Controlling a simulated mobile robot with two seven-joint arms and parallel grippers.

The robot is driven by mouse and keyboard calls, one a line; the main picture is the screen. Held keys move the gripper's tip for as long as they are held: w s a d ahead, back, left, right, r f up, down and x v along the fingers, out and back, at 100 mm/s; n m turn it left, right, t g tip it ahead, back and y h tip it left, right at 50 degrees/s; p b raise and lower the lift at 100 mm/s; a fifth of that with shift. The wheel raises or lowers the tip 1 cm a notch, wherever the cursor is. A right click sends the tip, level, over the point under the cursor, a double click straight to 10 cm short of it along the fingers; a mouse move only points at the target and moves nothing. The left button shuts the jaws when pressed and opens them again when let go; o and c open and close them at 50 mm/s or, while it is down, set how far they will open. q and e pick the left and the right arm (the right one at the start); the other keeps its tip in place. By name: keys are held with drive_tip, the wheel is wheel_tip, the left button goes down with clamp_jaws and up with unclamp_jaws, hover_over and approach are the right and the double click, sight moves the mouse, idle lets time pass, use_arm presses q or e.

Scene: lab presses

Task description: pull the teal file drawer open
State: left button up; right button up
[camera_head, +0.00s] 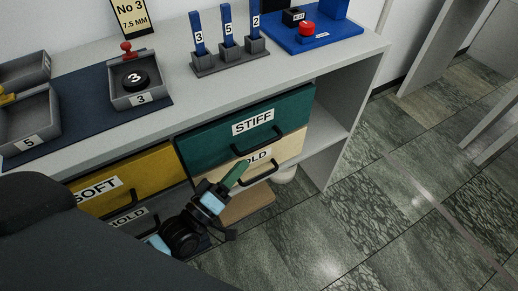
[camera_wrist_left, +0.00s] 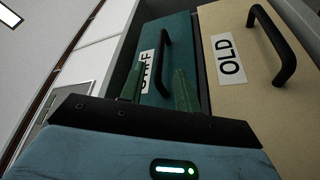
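The teal drawer (camera_head: 205,146) has a white STIFF label and a black bar handle (camera_head: 258,143). Its front looks about level with the shelf unit's face in the head view. My left gripper (camera_head: 236,173) is in front of the drawers, with its fingers over the cream OLD drawer, below and left of the teal drawer's handle. In the left wrist view, my two green fingers (camera_wrist_left: 158,92) are apart with nothing between them. The teal drawer's handle (camera_wrist_left: 165,62) shows beyond them, between the fingertips in the picture; no contact is visible. My right gripper is not in view.
The cream OLD drawer (camera_head: 291,150) with its own handle lies directly below the teal one. A yellow SOFT drawer (camera_head: 146,171) is to the left. Trays, numbered blue stands (camera_head: 230,40) and a blue base (camera_head: 330,32) stand on the counter. The floor at right is clear.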

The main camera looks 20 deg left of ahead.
sight(258, 146)
use_arm(q)
drive_tip(key=shift+x, duration=3.9)
drive_tip(key=shift+c, duration=0.3)
clamp_jaws()
